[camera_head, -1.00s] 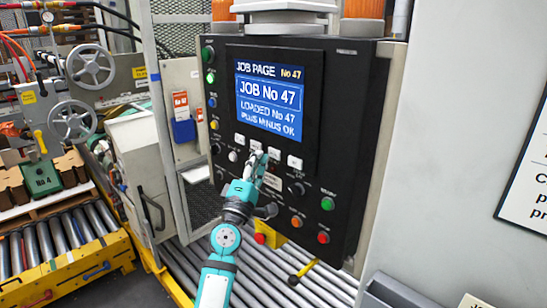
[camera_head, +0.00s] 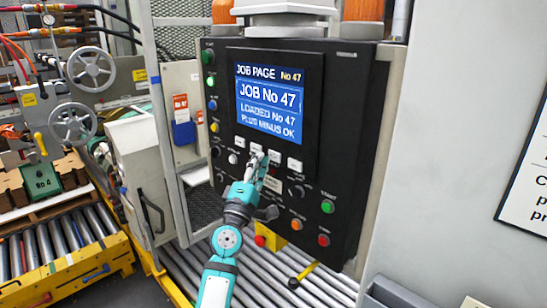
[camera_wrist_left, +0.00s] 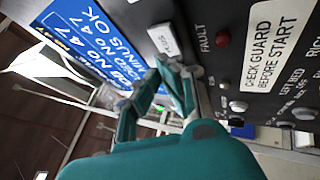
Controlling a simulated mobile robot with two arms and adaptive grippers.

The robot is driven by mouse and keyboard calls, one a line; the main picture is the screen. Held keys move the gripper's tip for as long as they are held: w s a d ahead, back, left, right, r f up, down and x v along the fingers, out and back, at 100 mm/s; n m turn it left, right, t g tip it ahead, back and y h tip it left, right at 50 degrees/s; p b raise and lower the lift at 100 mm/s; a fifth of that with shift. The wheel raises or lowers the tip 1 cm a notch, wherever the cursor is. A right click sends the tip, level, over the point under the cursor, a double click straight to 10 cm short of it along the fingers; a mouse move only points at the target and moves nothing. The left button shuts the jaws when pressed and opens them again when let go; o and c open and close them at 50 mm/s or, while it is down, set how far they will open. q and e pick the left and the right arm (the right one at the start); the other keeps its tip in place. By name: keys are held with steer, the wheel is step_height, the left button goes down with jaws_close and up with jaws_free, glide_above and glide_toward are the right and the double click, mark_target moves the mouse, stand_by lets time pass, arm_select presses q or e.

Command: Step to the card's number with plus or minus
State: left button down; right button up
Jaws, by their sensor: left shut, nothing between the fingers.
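The dark control panel (camera_head: 345,110) fills the middle of the head view. Its blue screen (camera_head: 269,102) reads JOB PAGE No 47, JOB No 47, LOADED No 47, PLUS MINUS OK. A row of white keys (camera_head: 294,164) sits under the screen; their labels are too small to read. My left gripper (camera_head: 261,158) is shut and empty, its tips close below the middle keys. In the left wrist view the gripper (camera_wrist_left: 164,72) points at the panel near a white key (camera_wrist_left: 164,40); I cannot tell whether they touch. A white card edge (camera_head: 474,303) shows at the bottom right, its number out of frame.
Coloured buttons, among them a green one (camera_head: 328,206) and a red one (camera_head: 323,240), lie around the keys. A metal roller conveyor (camera_head: 325,290) runs beneath the panel. A pale cabinet wall (camera_head: 440,150) stands at right. Handwheels (camera_head: 72,123) and a yellow-framed roller table are at left.

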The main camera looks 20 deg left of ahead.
arm_select(q)
steer(key=shift+w, duration=0.15)
stand_by(0.4)
steer(key=shift+w+d, duration=0.15)
steer(key=shift+w, duration=0.1)
steer(key=shift+w+d+b, duration=0.1)
steer(key=shift+w+b, duration=0.2)
steer(key=shift+w, duration=0.05)
stand_by(0.8)
steer(key=shift+s, duration=0.1)
steer(key=shift+s+a, duration=0.25)
steer(key=shift+s, duration=0.4)
steer(key=s, duration=0.1)
steer(key=s+a+p, duration=0.1)
steer(key=s, duration=0.1)
steer(key=s+a, duration=0.1)
steer(key=shift+s+p, duration=0.3)
steer(key=shift+p, duration=0.05)
